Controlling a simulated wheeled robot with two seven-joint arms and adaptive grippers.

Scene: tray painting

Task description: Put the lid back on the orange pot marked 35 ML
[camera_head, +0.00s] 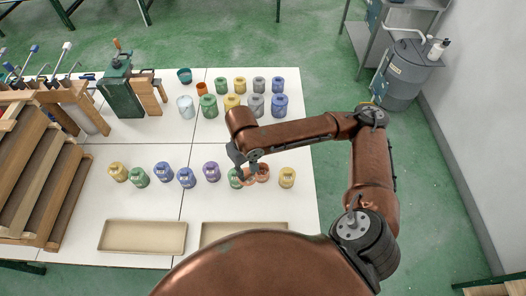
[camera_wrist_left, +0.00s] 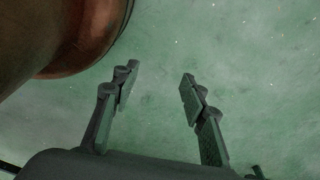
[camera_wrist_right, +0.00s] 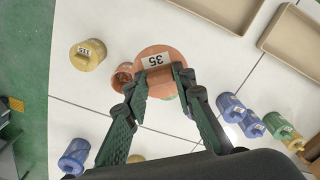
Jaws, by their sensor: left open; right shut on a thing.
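My right gripper (camera_head: 252,164) is shut on the orange lid, whose label reads 35 in the right wrist view (camera_wrist_right: 157,59). The held lid (camera_head: 249,178) is close to the wrist camera, with the fingertips on either side of it. An orange pot (camera_wrist_right: 122,77) stands just beside the lid in that view, partly hidden by the lid and a finger; it appears open. In the head view the pot (camera_head: 263,172) is right of the lid, close by. The lid is apart from the pot's mouth. My left gripper (camera_wrist_left: 158,80) is open and empty above the green floor.
A yellow pot (camera_head: 287,177) stands right of the orange pot, and a green pot (camera_head: 235,178) stands left of it. Several more lidded pots, two blue (camera_head: 186,177) and a purple one (camera_head: 211,171) among them, share the row. Beige trays (camera_head: 142,250) lie in front.

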